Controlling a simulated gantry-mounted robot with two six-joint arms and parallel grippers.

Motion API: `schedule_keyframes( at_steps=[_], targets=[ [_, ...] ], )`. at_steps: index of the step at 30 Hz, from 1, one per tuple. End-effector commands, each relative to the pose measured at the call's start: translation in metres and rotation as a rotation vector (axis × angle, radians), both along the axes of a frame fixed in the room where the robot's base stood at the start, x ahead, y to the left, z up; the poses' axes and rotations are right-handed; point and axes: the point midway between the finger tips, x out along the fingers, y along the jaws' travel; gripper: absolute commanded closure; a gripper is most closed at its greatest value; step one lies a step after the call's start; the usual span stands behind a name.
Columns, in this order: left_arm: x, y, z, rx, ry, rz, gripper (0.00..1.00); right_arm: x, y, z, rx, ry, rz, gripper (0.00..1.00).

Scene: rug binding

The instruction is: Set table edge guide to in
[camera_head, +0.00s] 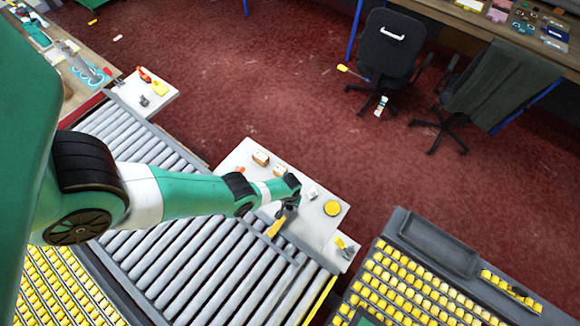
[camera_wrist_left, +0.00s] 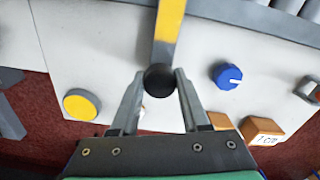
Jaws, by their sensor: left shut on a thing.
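A yellow bar (camera_wrist_left: 168,28) with a grey edge and a round black knob (camera_wrist_left: 160,79) at its end shows in the left wrist view. I take it as the table edge guide's lever. In the head view its yellow part (camera_head: 276,227) lies at the border of the white table and the rollers. My left gripper (camera_head: 287,208) is above this spot, its fingers shut on the black knob in the wrist view. The arm and gripper hide the knob in the head view. My right gripper is not in view.
The white table (camera_head: 236,158) carries a yellow round button (camera_head: 332,208), a blue dial (camera_wrist_left: 227,76) and brown blocks (camera_head: 261,158). A roller conveyor (camera_head: 190,262) lies beside it. A yellow-filled rack (camera_head: 425,285) stands at lower right. Chairs (camera_head: 388,48) stand farther back on the red floor.

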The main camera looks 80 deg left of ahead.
Motion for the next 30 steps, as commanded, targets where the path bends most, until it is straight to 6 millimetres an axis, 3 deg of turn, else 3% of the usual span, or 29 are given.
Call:
schedule_keyframes(
  at_steps=[4,9,14,26,27,30],
  targets=[
    [-0.017,-0.014,0.005,-0.003,0.005,-0.003,1.00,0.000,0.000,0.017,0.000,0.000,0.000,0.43],
    [-0.054,-0.043,0.006,-0.004,0.009,-0.005,1.00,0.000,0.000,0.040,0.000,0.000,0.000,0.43],
    [-0.079,-0.064,0.003,-0.003,0.007,-0.003,1.00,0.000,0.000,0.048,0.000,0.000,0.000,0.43],
    [-0.085,-0.069,0.000,0.000,0.001,0.000,1.00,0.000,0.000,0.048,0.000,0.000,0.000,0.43],
    [-0.085,-0.069,0.000,0.000,0.000,0.000,0.49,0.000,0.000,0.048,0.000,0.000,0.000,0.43],
    [-0.085,-0.069,0.000,0.000,0.000,0.000,0.31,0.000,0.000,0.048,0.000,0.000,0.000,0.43]
  ],
)
